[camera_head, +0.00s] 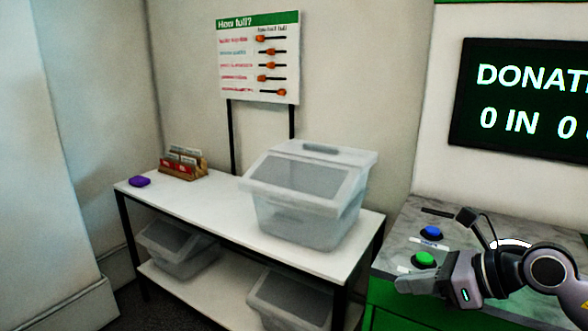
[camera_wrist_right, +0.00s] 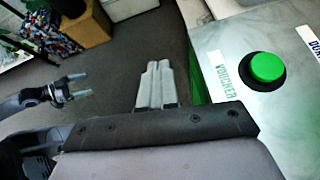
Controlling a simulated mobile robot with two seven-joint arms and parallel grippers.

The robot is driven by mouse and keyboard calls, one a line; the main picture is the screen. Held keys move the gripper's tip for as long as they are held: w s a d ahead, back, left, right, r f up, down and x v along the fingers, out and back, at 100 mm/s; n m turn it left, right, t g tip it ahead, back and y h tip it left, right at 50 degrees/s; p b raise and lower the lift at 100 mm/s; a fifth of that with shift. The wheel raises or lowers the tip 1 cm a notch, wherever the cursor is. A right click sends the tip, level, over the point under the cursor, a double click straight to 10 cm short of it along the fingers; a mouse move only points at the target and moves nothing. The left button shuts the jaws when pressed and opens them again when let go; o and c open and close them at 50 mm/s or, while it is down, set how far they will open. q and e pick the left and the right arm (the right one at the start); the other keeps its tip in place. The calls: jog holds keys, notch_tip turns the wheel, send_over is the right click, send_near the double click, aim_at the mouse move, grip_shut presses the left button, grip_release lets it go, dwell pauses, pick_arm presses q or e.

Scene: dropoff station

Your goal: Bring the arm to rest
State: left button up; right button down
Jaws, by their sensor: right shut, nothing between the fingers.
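My right gripper (camera_head: 402,278) is at the lower right in the head view, beside the front of the grey counter (camera_head: 408,228). In the right wrist view its fingers (camera_wrist_right: 156,85) are shut together with nothing between them, and they point out over the dark floor. A green button (camera_head: 424,258) on the counter is close to the gripper; in the right wrist view the green button (camera_wrist_right: 267,67) is to the right, apart from the fingers. My left gripper (camera_wrist_right: 75,88) shows at the left of the right wrist view, fingers apart and empty. It is not in the head view.
A blue button (camera_head: 432,232) is behind the green one. A white table (camera_head: 225,204) stands left of the counter, with a lidded clear bin (camera_head: 300,218), a card box (camera_head: 181,167) and a purple item (camera_head: 139,181). More bins (camera_head: 178,250) are on its lower shelf.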

jog(key=s+a+f+m+t+y, duration=0.1)
jog(key=s+a+m+y, duration=0.3)
jog(key=a+m+y, duration=0.25)
jog(key=s+d+f+m+t+h, duration=0.25)
jog(key=f+m+t+h, duration=0.35)
jog(key=m, duration=0.7)
jog(key=s+d+f+m+t+h, duration=0.2)
jog(key=d+f+m+t+h, duration=0.15)
jog(key=f+m, duration=0.7)
jog(key=s+d+f+m+g+h, duration=0.1)
jog(key=s+f+m+g+h, duration=0.3)
jog(key=s+f+m, duration=0.9)
jog(key=g, duration=0.2)
jog(key=shift+m+g+h, duration=0.3)
jog(key=shift+m+g, duration=0.05)
jog(key=shift+m, duration=0.05)
jog(key=shift+s+d+r, duration=0.1)
